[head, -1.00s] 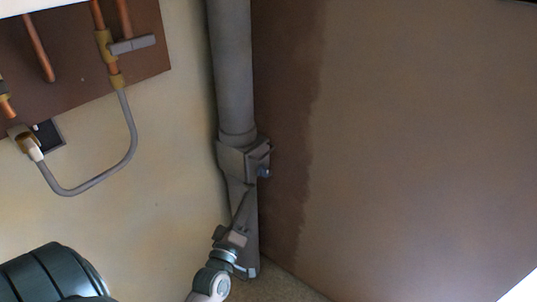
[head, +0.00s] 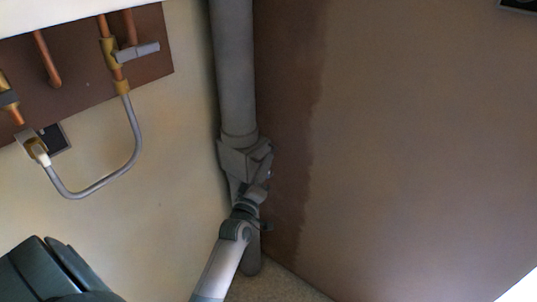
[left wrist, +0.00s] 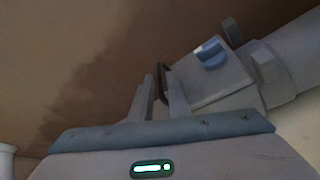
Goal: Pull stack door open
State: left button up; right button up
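The grey stack pipe (head: 235,75) runs down the wall corner in the head view. Its thicker fitting (head: 238,158) is partly covered by my left gripper (head: 257,186). In the left wrist view the stack door (left wrist: 205,82) is a grey plate with a blue catch (left wrist: 210,53) and a dark handle (left wrist: 163,78). It looks closed against the fitting. My left gripper also shows there (left wrist: 161,90), its two fingers a little apart with the handle between their tips. A narrow gap seems to show left of the handle; firm contact is not visible. My right gripper is out of view.
Copper pipes (head: 46,58) on a brown board and a grey looped hose (head: 90,191) are at the left. A brown plaster wall (head: 410,150) with a darker damp band stands close right of the stack. Some floor (head: 285,285) shows below.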

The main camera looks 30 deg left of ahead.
pick_arm(q)
jog(key=shift+x, duration=1.75)
grip_shut()
